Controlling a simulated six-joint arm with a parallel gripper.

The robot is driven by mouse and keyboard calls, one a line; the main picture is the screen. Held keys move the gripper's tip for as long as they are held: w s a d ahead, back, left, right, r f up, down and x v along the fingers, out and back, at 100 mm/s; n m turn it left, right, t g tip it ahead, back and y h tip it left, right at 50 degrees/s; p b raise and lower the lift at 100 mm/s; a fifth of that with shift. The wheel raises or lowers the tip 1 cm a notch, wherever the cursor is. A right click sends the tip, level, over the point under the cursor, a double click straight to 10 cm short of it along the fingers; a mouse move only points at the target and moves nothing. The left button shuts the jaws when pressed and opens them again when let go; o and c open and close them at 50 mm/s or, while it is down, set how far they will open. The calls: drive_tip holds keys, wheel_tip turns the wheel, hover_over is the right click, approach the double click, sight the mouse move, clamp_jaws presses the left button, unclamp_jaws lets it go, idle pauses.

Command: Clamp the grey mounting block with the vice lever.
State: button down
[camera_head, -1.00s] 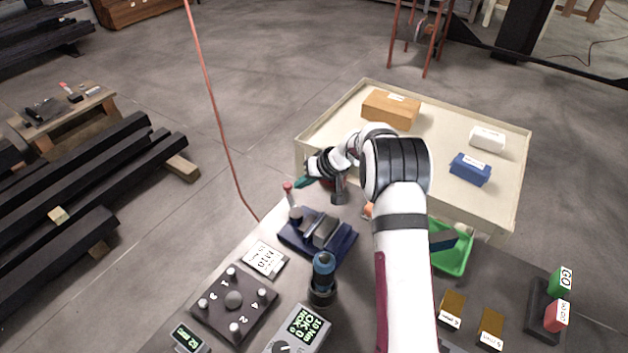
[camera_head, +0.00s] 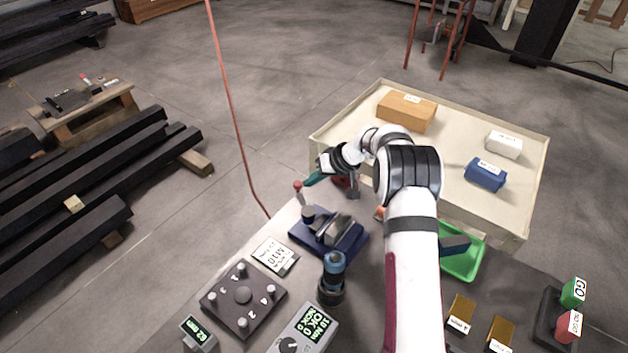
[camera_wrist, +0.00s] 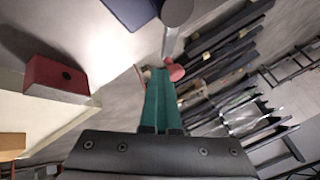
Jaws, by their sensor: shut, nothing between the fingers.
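The blue vice (camera_head: 356,246) stands on the dark bench. A grey block (camera_head: 332,228), apparently the mounting block, sits between its jaws; I cannot tell how tightly. The vice lever (camera_head: 303,199) rises at the vice's left end, with a red knob on top. My gripper (camera_head: 309,182) has green fingers, shut and empty, just right of the knob. In the wrist view, the shut fingers (camera_wrist: 161,72) point towards the lever's red knob (camera_wrist: 175,71), which is beside the tips. I cannot tell whether they touch. The vice base (camera_wrist: 130,10) shows at the top edge.
A blue-topped cylinder (camera_head: 333,268) stands in front of the vice. A green tray (camera_head: 468,262) is right of my arm, and a cream table (camera_head: 455,120) lies behind.

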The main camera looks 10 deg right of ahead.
sight(295, 185)
drive_tip(key=a+n+g, duration=0.1)
drive_tip(key=a+n+y, duration=0.1)
drive_tip(key=n, duration=0.1)
drive_tip(key=shift+w+f+g, duration=0.1)
drive_tip(key=shift+w+g, duration=0.05)
drive_tip(key=shift+g, duration=0.25)
drive_tip(key=shift+a, duration=0.7)
drive_tip(key=shift+s+a+n+g, duration=0.5)
drive_tip(key=shift+s+a+n, duration=0.1)
drive_tip(key=shift+a+n, duration=0.25)
drive_tip(key=shift+s+a+n+g, duration=0.55)
drive_tip(key=shift+a+n, duration=0.2)
drive_tip(key=shift+a, duration=0.15)
drive_tip(key=shift+s+a, duration=0.1)
drive_tip(key=shift+s, duration=0.05)
